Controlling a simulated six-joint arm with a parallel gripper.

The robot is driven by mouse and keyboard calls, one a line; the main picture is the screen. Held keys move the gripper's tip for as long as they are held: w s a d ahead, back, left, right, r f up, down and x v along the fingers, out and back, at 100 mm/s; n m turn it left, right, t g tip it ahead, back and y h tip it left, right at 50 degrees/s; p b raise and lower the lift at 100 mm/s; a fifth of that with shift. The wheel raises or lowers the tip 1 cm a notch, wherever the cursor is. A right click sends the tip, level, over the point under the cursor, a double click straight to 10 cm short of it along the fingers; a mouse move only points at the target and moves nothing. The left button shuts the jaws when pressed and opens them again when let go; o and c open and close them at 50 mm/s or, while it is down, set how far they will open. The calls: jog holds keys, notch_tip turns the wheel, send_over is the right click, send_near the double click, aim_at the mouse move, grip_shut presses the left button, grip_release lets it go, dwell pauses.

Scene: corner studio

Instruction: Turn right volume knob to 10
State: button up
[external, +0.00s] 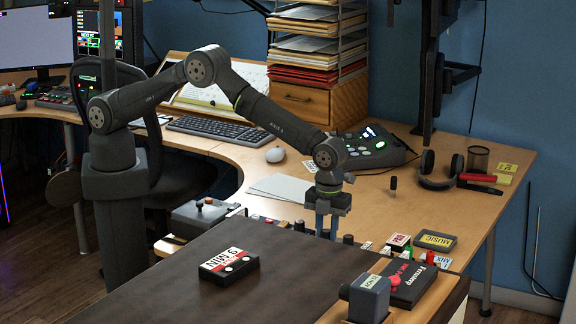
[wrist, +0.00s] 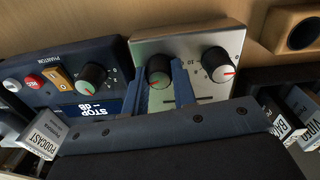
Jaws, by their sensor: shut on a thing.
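In the wrist view a silver panel (wrist: 200,42) carries two black-capped knobs, with its lettering upside down in the picture. My gripper (wrist: 160,84) has its blue fingers on both sides of the green-marked knob (wrist: 158,66), shut on it. The fingers partly hide this knob and its scale, so its exact reading is unclear. The red-marked knob (wrist: 216,62) stands free to its right in the picture, its mark pointing right. In the external view my gripper (external: 327,224) points straight down behind the dark desk's far edge; the knobs are hidden there.
A dark panel (wrist: 60,68) with another green-marked knob (wrist: 92,76) and buttons lies close left of the fingers. A wooden block with a round hole (wrist: 295,32) is at the right. Labelled boxes, a cassette (external: 228,264) and a grey box (external: 368,296) stand around the desk.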

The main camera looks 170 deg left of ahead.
aim_at(328, 231)
jog(key=shift+f+m, duration=0.1)
jog(key=shift+m, duration=1.5)
jog(key=o, duration=1)
notch_tip(328, 231, up, 18)
jog(key=shift+w+f, duration=0.15)
jog(key=shift+f, duration=0.1)
jog(key=shift+a, duration=0.1)
notch_tip(328, 231, down, 17)
jog(key=shift+f, duration=0.2)
